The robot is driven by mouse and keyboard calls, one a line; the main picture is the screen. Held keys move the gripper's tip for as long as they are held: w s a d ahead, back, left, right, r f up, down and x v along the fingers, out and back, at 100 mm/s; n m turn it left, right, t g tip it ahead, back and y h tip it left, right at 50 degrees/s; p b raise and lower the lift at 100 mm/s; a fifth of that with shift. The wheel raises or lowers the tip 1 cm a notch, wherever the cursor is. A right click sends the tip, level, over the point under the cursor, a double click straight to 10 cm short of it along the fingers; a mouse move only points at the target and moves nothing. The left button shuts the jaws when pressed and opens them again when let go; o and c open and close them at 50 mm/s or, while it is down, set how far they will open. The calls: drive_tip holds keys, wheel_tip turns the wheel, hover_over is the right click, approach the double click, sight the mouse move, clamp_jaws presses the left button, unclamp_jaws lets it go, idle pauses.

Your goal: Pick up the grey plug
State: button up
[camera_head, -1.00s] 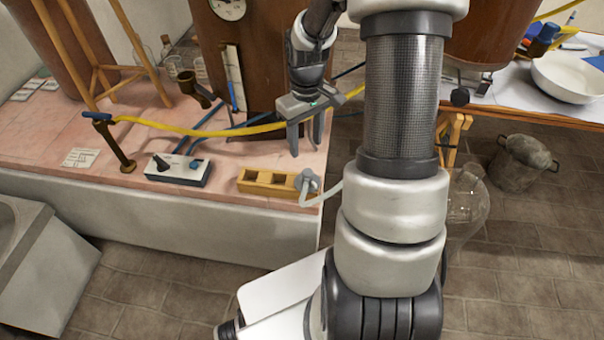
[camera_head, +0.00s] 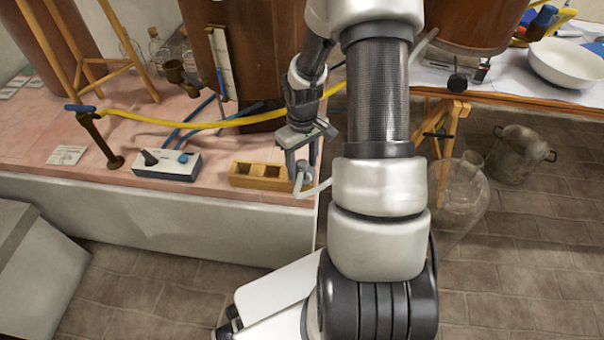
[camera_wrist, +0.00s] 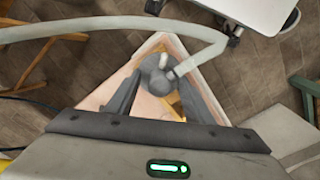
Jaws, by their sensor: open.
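The grey plug (camera_head: 302,171) is at the right end of a small wooden block (camera_head: 258,182) near the table's front right corner. A pale grey hose runs from the plug. My gripper (camera_head: 302,160) points down over the plug, with its fingers on either side of it. In the wrist view the plug (camera_wrist: 154,74) shows between and just beyond the two open fingers of my gripper (camera_wrist: 162,86). The jaws are open. I cannot tell whether either finger touches the plug.
A yellow hose (camera_head: 190,124) crosses behind. The table's front edge is close to the plug. A glass vessel (camera_head: 462,190) and a metal pot (camera_head: 520,155) stand to the right.

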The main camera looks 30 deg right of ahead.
drive_tip(key=c, duration=1.1)
